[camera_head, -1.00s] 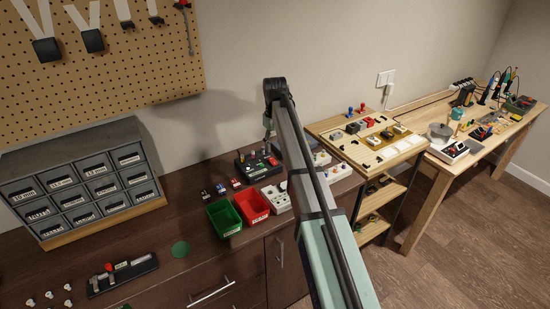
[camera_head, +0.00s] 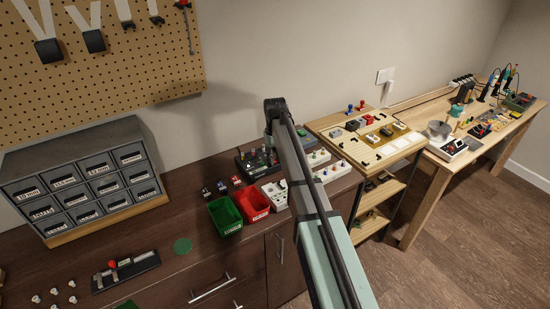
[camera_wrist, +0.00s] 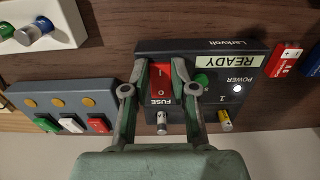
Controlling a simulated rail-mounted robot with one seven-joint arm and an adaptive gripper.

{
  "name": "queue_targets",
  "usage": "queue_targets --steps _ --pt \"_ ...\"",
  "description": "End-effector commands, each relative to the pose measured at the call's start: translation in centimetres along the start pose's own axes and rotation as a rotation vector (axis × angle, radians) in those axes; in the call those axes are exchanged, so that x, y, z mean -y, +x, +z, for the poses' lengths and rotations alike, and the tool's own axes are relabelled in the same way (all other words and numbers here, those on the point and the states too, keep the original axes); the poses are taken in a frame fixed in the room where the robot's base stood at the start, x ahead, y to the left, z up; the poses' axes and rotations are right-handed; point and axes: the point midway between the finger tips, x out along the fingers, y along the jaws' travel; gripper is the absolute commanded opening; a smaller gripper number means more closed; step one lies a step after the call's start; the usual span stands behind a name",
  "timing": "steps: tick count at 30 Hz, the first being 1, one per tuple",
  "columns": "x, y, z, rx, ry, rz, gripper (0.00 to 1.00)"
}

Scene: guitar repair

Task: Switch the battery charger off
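In the head view the charger (camera_head: 246,160) is partly behind my arm. My gripper (camera_wrist: 160,90) is open and empty, its fingertips to either side of the red rocker with gaps between. Whether they touch the box is unclear. In the head view my fingers are mostly hidden.
Red and blue battery-like blocks (camera_wrist: 284,60) sit right of the charger. A grey-blue switch box (camera_wrist: 68,108) is close on its left. Green (camera_head: 225,216) and red (camera_head: 253,204) bins stand in front.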

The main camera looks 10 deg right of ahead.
Motion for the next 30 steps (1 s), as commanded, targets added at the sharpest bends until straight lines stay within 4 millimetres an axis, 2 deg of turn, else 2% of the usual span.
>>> queue_targets --steps 10,21,30 --pt "-0.1 -0.2 -0.4 0.037 -0.001 -0.001 0.00" --pt "0.0 -0.4 -0.9 0.280 0.000 -0.001 0.00" --pt "0.0 -0.2 -0.7 0.299 0.001 -0.001 0.00"
